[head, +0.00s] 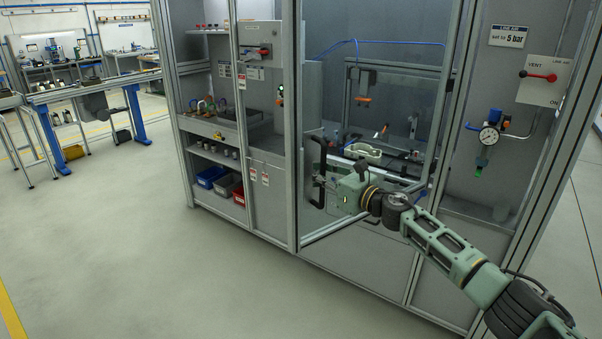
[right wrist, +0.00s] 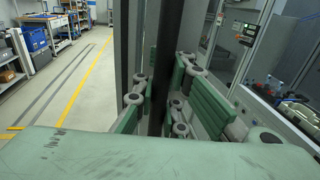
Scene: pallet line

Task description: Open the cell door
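The cell door (head: 297,120) is a clear panel in a grey metal frame. It stands partly open, its free left edge swung outward and its lower rail slanting back to the right. A black vertical bar handle (head: 318,160) is on the door near that free edge. My right gripper (head: 322,183) is at the handle's lower half. In the right wrist view the black handle (right wrist: 165,50) stands between the green-grey fingers (right wrist: 160,102), which close in on both sides of it. The finger contact is partly hidden. My left gripper is not in view.
Inside the cell, a pale green part (head: 362,152) sits on the work surface. Left of the door is a cabinet with a red-handled switch (head: 264,51) and bins (head: 211,177). A pressure gauge (head: 489,136) is at right. The floor (head: 200,270) in front is clear.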

